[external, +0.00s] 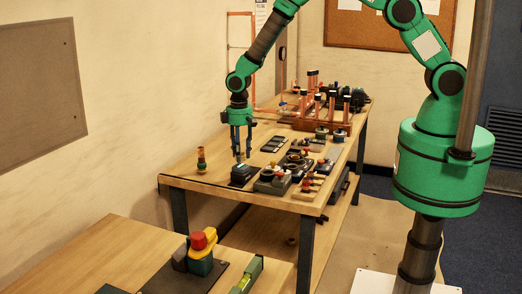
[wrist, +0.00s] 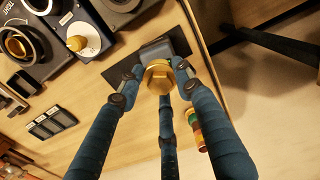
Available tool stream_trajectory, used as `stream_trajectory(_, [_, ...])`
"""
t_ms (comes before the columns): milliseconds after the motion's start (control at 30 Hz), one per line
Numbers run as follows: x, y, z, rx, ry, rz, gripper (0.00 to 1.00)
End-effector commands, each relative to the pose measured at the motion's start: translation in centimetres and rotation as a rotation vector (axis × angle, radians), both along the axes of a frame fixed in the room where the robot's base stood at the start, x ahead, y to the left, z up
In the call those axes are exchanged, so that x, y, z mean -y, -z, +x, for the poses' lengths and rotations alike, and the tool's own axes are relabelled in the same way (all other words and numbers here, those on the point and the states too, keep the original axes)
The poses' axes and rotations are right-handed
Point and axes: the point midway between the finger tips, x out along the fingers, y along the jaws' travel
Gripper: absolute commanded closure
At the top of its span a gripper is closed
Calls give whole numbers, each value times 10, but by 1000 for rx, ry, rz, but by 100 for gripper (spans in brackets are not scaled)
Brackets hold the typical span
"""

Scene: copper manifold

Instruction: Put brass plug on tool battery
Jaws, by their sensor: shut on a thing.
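My gripper (external: 240,155) points down over the near left part of the far workbench. Its blue fingers (wrist: 157,82) are closed around the brass plug (wrist: 158,75), a golden hex-headed piece. The tool battery (external: 242,174) is a dark block near the bench's front edge, right below the fingertips. In the wrist view the battery (wrist: 157,49) shows grey just beyond the plug, partly hidden by plug and fingers. I cannot tell whether the plug touches the battery. In the external view the plug is too small to make out.
A stacked coloured piece (external: 201,160) stands left of my gripper. Dark tools and fittings (external: 275,180) crowd close on the right. A flat slotted tray (external: 274,144) lies behind. Copper pipework (external: 322,115) stands farther back. Bare wood (external: 222,160) lies between the stacked piece and my gripper.

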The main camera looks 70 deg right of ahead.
Motion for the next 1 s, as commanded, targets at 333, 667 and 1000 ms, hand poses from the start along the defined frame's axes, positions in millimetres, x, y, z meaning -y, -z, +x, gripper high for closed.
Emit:
stream_trajectory(333, [0, 23, 0, 1, 0, 0, 94])
stream_trajectory(667, [0, 25, 0, 0, 0, 0, 94])
stream_trajectory(1000, [0, 26, 0, 0, 0, 0, 46])
